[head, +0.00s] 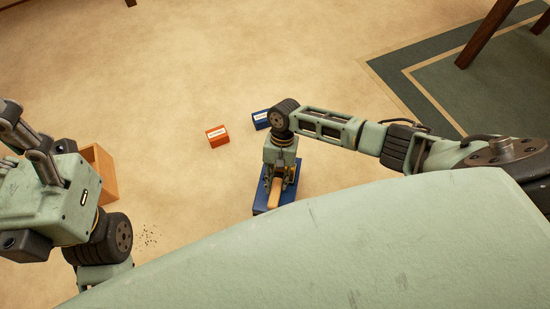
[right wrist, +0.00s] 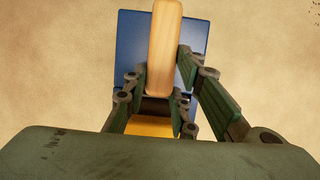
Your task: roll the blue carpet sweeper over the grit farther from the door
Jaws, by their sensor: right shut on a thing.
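The blue carpet sweeper (head: 262,202) rests on the carpet in front of my body, a flat blue body with an upright pale wooden handle (head: 275,192). My right gripper (head: 280,180) is shut on the sweeper; its fingers also show in the right wrist view (right wrist: 163,85), around the lower handle, and hide part of the blue body (right wrist: 131,42). A patch of dark grit (head: 147,238) lies to the left of the sweeper, apart from it. A few specks of grit show at the right wrist view's top right corner. My left gripper (head: 25,135) is at the left edge; its fingertips are unclear.
A small orange labelled box (head: 217,136) and a small blue labelled box (head: 261,119) lie beyond the sweeper. An orange-brown wooden box (head: 103,178) stands by my left arm. A green bordered rug (head: 440,80) with dark furniture legs is at upper right. Carpet between sweeper and grit is clear.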

